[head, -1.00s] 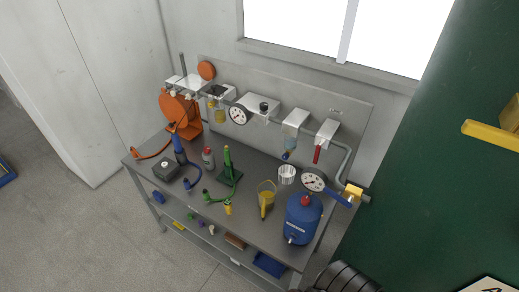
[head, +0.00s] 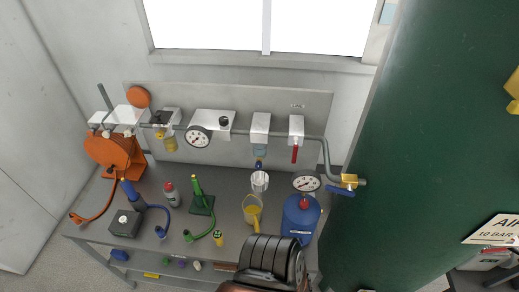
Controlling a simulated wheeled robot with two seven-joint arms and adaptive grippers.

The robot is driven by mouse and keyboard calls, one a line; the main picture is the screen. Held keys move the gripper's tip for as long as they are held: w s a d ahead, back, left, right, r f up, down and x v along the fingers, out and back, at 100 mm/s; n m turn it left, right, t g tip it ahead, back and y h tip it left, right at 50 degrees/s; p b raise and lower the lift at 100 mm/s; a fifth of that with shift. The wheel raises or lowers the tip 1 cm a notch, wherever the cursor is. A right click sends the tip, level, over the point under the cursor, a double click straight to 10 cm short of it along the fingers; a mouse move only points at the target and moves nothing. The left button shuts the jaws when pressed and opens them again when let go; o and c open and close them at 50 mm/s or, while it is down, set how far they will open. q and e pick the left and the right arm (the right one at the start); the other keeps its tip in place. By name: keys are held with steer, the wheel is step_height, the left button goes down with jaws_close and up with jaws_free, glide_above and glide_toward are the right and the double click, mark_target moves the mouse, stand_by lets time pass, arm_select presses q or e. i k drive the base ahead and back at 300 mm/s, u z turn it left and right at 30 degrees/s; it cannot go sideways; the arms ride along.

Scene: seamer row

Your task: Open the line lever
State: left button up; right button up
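A brass valve (head: 348,181) sits on the grey pipe at the right end of the bench. A blue lever (head: 341,191) is attached to it and points left and slightly toward me, beside the lower pressure gauge (head: 306,182). A red lever (head: 295,154) hangs straight down below a white unit on the back panel. Which of the two is the line lever is not labelled legibly. A dark ribbed part of my arm shows at the bottom middle, in front of the bench. Neither gripper shows, and nothing visible touches either lever.
A blue tank (head: 301,218) stands on the bench (head: 155,185) below the lower gauge.

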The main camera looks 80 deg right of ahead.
mark_target(295, 154)
steer(key=i, duration=0.8)
steer(key=z, duration=2.25)
